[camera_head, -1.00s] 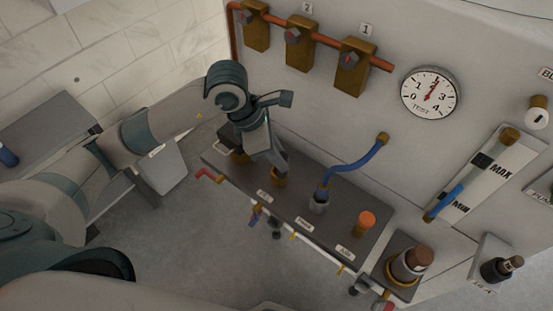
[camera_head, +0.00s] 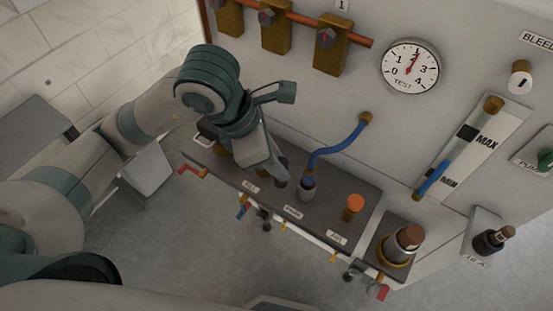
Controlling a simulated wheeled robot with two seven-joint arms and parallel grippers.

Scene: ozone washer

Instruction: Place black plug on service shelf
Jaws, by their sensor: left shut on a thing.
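My left gripper (camera_head: 272,172) points down over the left part of the dark manifold top (camera_head: 328,205), by the leftmost labelled port. It is shut on a small dark piece (camera_head: 281,179) at its fingertips, which looks like the black plug. The fingers hide most of it and the port under it, so I cannot tell whether it is seated or lifted. A grey shelf-like surface (camera_head: 28,128) is at the far left; I cannot tell if it is the service shelf. My right gripper is not in view.
A blue hose (camera_head: 338,147) runs from the wall to the middle port, close right of my gripper. An orange cap (camera_head: 354,203) and a brown-topped fitting (camera_head: 408,237) stand farther right. Brass valves (camera_head: 332,45) and a gauge (camera_head: 410,67) are on the wall.

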